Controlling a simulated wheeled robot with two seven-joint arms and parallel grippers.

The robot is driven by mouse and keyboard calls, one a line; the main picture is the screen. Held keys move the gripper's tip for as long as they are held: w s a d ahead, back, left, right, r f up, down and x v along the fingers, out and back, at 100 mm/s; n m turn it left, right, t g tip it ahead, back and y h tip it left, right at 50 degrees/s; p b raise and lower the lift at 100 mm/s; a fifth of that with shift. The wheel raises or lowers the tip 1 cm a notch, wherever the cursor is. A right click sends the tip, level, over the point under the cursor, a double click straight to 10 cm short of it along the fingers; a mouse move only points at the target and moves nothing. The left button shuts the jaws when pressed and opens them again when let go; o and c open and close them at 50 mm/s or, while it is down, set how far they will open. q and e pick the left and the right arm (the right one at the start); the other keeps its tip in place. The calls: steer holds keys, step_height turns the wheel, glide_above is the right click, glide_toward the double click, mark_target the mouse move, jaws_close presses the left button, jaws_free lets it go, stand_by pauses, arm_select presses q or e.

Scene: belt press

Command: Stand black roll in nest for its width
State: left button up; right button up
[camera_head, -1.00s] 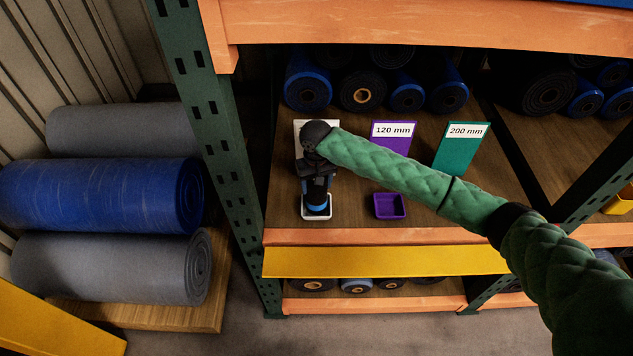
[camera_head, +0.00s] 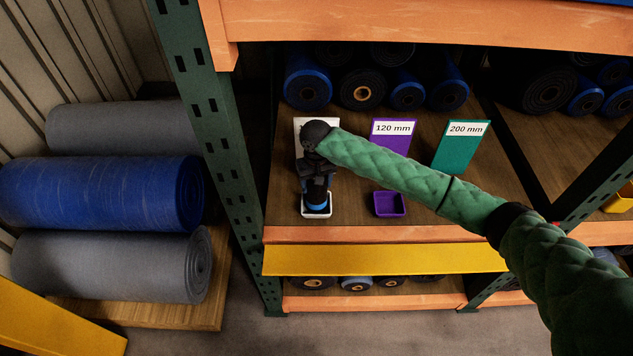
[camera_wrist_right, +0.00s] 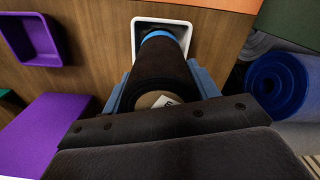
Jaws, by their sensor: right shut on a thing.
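My right gripper (camera_head: 317,186) is shut on the black roll (camera_wrist_right: 158,75), one blue finger on each side of it. The roll stands about upright over the white nest (camera_head: 328,212), a small square tray on the shelf. In the right wrist view, its upper end shows a cardboard core with a white label, and a blue band shows at its far, lower end. That end is within the outline of the white nest (camera_wrist_right: 188,38); I cannot tell whether it touches the floor. My left gripper is not in view.
A purple nest (camera_head: 390,205) lies to the right, with a purple 120 mm sign (camera_head: 393,140) behind it. A teal 200 mm sign (camera_head: 460,150) stands farther right. Rolls lie at the back. A green rack post (camera_head: 222,150) rises close on the left.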

steer(key=shift+f, duration=0.2)
steer(key=o, duration=1.5)
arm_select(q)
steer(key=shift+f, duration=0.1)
arm_select(e)
step_height(320, 180, up, 4)
steer(key=b, duration=0.2)
steer(key=shift+b, duration=0.3)
step_height(320, 180, up, 3)
steer(key=shift+r+b, duration=0.1)
steer(key=shift+b, duration=0.4)
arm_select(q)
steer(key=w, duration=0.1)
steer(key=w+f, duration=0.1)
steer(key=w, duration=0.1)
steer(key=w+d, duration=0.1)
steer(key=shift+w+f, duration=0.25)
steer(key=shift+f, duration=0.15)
arm_select(e)
steer(key=shift+r, duration=0.3)
